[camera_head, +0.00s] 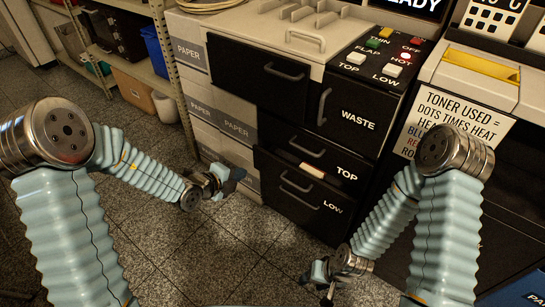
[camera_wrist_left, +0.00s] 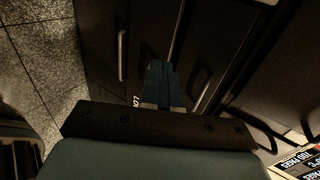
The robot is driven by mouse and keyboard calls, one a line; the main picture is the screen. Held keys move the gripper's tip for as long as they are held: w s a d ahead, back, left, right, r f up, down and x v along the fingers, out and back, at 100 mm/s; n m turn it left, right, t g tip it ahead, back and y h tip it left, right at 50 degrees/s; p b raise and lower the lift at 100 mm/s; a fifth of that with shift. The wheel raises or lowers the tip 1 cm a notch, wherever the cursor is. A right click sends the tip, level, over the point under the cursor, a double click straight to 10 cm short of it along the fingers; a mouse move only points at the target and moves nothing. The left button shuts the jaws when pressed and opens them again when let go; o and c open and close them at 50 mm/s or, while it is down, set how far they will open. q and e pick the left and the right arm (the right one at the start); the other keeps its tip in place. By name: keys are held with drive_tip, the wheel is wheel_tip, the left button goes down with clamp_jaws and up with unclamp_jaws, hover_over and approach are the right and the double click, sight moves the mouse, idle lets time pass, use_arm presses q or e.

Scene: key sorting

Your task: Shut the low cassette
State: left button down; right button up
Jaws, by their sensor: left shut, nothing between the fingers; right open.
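The low cassette (camera_head: 300,210) is the black drawer front marked LOW at the bottom of the machine, with bar handles. A cream block (camera_head: 313,171) shows at its upper edge, below the TOP cassette (camera_head: 335,168); the drawer looks pulled out a little, though how far is hard to tell. My left gripper (camera_head: 232,180) is shut and empty, left of the low cassette and apart from it. In the left wrist view its blue fingers (camera_wrist_left: 160,78) are together before dark drawer fronts, near part of the LOW lettering (camera_wrist_left: 136,101). My right gripper (camera_head: 325,277) is open and empty, low in front of the machine.
Paper boxes (camera_head: 235,129) stand left of the drawers. The WASTE door (camera_head: 350,110) is above the TOP cassette, with a button panel (camera_head: 383,60) over it. A shelf rack (camera_head: 150,80) stands at the back left. The tiled floor (camera_head: 235,245) in front is clear.

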use_arm(q)
approach(271, 158)
wheel_tip(271, 158, down, 3)
drive_tip(key=w, duration=0.1)
drive_tip(key=w+d, duration=0.2)
drive_tip(key=shift+w+d+f, duration=0.2)
drive_tip(key=shift+w+d, duration=0.05)
drive_tip(key=shift+w, duration=0.1)
drive_tip(key=shift+w+d, duration=0.3)
drive_tip(key=shift+w, duration=0.1)
